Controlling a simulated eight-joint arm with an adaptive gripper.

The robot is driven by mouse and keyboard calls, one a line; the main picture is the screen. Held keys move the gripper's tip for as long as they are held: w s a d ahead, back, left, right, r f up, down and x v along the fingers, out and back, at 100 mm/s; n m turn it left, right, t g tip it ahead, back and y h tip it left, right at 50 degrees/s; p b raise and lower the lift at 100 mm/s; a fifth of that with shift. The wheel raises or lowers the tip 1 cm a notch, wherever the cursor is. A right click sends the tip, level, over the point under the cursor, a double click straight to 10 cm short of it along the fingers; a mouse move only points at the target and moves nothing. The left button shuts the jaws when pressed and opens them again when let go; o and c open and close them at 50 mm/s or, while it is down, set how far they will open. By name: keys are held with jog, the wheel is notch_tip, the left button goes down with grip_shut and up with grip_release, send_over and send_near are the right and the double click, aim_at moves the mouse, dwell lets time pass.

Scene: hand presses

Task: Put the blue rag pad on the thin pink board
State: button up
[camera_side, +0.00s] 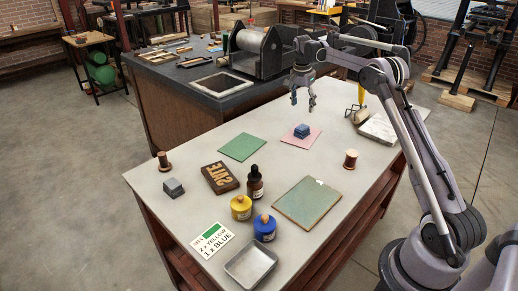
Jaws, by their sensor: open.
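The blue rag pad (302,130) rests on the thin pink board (292,141), near its middle, on the far part of the table. The board lies flat, and its edges show around the pad. My gripper (303,105) hangs above the pad with its fingers pointing down. It is open and empty, with a visible gap between the fingertips and the pad.
A green board (242,147) lies left of the pink one. A wooden spool (350,159) stands to the right, near a pale slab (379,128). A grey block (173,187), ink jars (241,208) and a metal tray (250,265) are nearer.

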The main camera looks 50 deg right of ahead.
jog(key=s+a+r+n+t, duration=0.1)
jog(key=s+a+r+n, duration=0.25)
jog(key=a, duration=0.35)
jog(key=s+a+r+n+t, duration=0.1)
jog(key=s+a+r+n, duration=0.15)
jog(key=a+r, duration=0.35)
jog(key=s+a+r+n+t, duration=0.2)
jog(key=s+a+r+n, duration=0.1)
jog(key=a, duration=0.5)
jog(key=s+a+f+n+t+y, duration=0.1)
jog(key=s+a+f+n, duration=0.2)
jog(key=s+a, duration=0.3)
jog(key=s+a+f+n+t, duration=0.2)
jog(key=s+a+f+n, duration=0.2)
jog(key=s, duration=0.7)
jog(key=a+n, duration=0.2)
jog(key=a, duration=0.1)
jog(key=shift+s+f+y, duration=0.15)
jog(key=shift+y, duration=0.25)
